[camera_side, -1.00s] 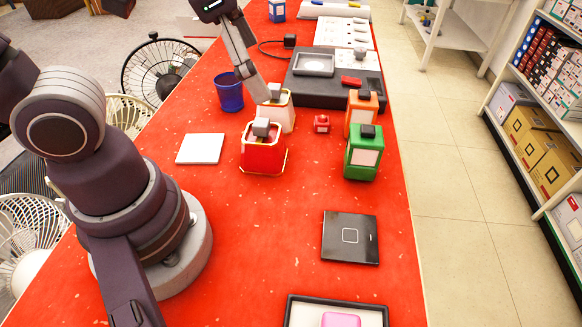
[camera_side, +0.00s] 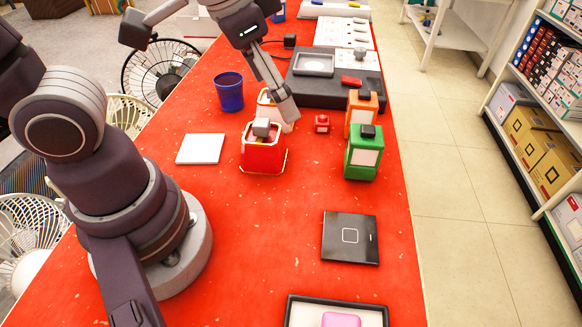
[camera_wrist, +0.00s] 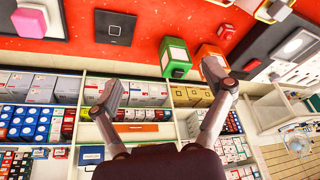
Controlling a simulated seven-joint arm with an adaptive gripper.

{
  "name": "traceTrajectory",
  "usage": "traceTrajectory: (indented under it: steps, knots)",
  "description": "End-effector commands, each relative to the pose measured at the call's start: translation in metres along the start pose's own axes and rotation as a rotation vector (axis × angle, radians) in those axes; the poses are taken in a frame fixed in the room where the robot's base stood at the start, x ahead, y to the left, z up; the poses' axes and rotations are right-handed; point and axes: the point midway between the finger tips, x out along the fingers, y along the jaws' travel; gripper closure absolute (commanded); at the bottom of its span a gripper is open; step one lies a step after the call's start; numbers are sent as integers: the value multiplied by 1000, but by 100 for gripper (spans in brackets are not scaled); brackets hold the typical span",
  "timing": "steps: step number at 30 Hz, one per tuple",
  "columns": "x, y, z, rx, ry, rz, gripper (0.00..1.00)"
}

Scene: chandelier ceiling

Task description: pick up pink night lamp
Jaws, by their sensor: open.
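A pink object (camera_side: 340,320), taken as the pink night lamp, sits on a black-framed white tray (camera_side: 290,318) at the bottom edge of the side view, partly cut off. It also shows in the wrist view (camera_wrist: 29,22) at the top left, with its shape seen only in part. My gripper (camera_side: 288,118) is far from it, up the red table, above and in front of a cream lantern (camera_side: 263,108) that it partly hides. In the wrist view its two fingers (camera_wrist: 163,80) are spread apart with nothing held between them.
A red lantern (camera_side: 263,157), a small red block (camera_side: 322,123), an orange lantern (camera_side: 353,110) and a green lantern (camera_side: 362,158) stand near my gripper. A blue cup (camera_side: 229,92) is behind left. A black square pad (camera_side: 350,237) lies before the tray. Clear red table surrounds the pad.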

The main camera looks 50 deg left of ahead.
Motion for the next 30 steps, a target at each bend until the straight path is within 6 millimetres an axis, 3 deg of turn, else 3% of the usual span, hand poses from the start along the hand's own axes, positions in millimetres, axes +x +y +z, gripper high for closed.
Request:
traceTrajectory:
  steps: [4, 6, 10, 14, 30]
  knots:
    - [31, 91, -8, 276, -150, 72, 20]
    - [45, 132, 4, 380, -211, 99, 20]
    - [62, 185, 34, 505, -297, 131, 20]
    - [71, 205, 52, 554, -335, 141, 20]
    - [157, 219, 76, 556, -340, 139, 20]
